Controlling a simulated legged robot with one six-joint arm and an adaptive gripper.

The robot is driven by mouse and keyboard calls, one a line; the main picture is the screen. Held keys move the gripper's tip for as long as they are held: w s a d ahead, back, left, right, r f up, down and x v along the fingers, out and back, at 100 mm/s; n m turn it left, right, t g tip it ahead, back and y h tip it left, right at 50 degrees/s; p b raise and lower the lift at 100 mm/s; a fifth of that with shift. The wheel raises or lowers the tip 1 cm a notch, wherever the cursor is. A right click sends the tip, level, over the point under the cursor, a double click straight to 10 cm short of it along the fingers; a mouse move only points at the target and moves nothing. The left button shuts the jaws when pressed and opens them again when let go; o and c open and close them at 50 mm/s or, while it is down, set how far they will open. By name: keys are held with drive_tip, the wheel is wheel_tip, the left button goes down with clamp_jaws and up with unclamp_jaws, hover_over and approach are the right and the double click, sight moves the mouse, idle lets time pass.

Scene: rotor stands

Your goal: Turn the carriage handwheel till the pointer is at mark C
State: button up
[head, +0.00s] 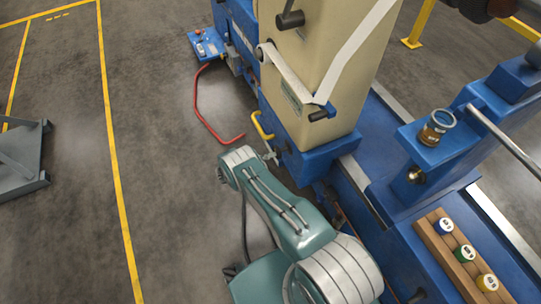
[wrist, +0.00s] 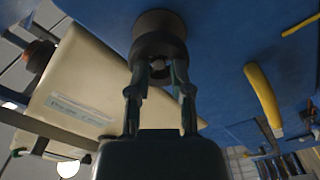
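My gripper (wrist: 160,78) is in the wrist view, its two dark fingers apart with a gap between them. Their tips lie in front of a dark round knob or hub (wrist: 160,28) on the blue machine face; I cannot tell whether they touch it. It may be part of the carriage handwheel, but no full wheel rim shows. A yellow handle (wrist: 263,95) stands to the right of the fingers; a yellow handle (head: 262,125) also shows in the head view, just beyond my gripper (head: 272,156). I cannot make out the pointer or mark C.
A cream column (head: 325,75) rises from the blue machine base. A red bent bar (head: 205,118) reaches over the floor at left. A wooden rack (head: 434,235) with several coloured pieces lies at right. A grey metal stand (head: 25,160) is far left. Floor between is clear.

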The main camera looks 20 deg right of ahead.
drive_tip(key=o, duration=0.6)
drive_tip(key=shift+c, duration=0.2)
drive_tip(key=shift+a, duration=1.7)
drive_tip(key=shift+a, duration=0.1)
drive_tip(key=a, duration=0.6)
drive_tip(key=shift+s, duration=0.15)
drive_tip(key=shift+d, duration=0.1)
